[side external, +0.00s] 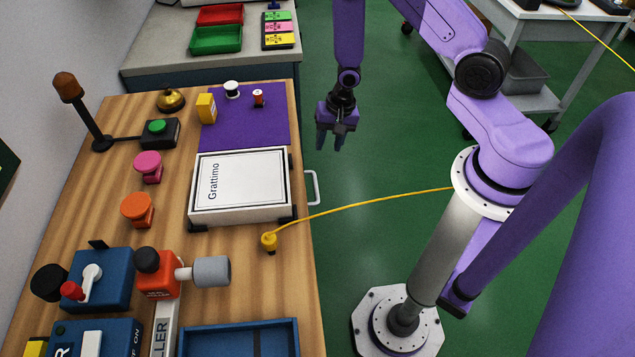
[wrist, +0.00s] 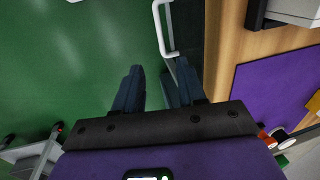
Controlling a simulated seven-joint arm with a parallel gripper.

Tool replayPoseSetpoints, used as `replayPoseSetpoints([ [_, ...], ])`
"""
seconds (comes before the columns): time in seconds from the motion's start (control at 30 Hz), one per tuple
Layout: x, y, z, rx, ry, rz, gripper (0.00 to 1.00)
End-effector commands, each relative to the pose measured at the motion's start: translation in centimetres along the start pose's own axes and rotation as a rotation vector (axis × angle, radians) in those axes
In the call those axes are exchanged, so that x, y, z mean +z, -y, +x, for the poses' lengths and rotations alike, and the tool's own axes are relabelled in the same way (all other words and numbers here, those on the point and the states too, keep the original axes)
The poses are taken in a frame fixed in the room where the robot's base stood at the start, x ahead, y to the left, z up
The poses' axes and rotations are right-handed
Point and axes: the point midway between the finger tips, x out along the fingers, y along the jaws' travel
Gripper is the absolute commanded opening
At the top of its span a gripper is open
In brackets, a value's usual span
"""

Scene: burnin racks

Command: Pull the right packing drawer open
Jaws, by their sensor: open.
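A white bar handle (side external: 316,188) sticks out past the bench's right edge, level with the white Grattimo box. In the wrist view the handle (wrist: 160,32) stands off a dark front (wrist: 190,30) below the bench top. The drawer body is hidden under the bench top, and I cannot tell from the frames whether it is fully shut. My gripper (side external: 330,145) is open and empty, pointing down over the floor just off the bench edge. In the wrist view its fingertips (wrist: 159,68) are apart, near the handle's lower end, with nothing between them.
The wooden bench (side external: 170,215) bears the Grattimo box (side external: 240,182), a purple mat (side external: 255,125) and several coloured devices. A yellow cable (side external: 370,200) runs from a yellow plug (side external: 269,241) on the bench towards my arm. Green floor (side external: 400,150) beside the bench is clear.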

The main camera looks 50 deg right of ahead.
Motion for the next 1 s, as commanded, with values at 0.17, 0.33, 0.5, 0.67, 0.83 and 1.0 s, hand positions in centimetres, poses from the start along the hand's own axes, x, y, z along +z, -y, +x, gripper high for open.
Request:
replayPoseSetpoints([
  [0.17,0.1,-0.1,1.8,0.004,0.002,-0.002,0.40],
  [0.33,0.1,-0.1,4.2,0.004,0.001,-0.003,0.40],
  [0.5,0.1,-0.1,6.5,0.005,0.001,-0.003,0.40],
  [0.67,0.1,-0.1,8.9,0.003,0.000,-0.005,0.40],
  [0.83,0.1,-0.2,11.4,0.004,0.000,-0.003,0.40],
  [1.0,0.1,-0.2,13.9,0.004,0.000,-0.004,0.40],
])
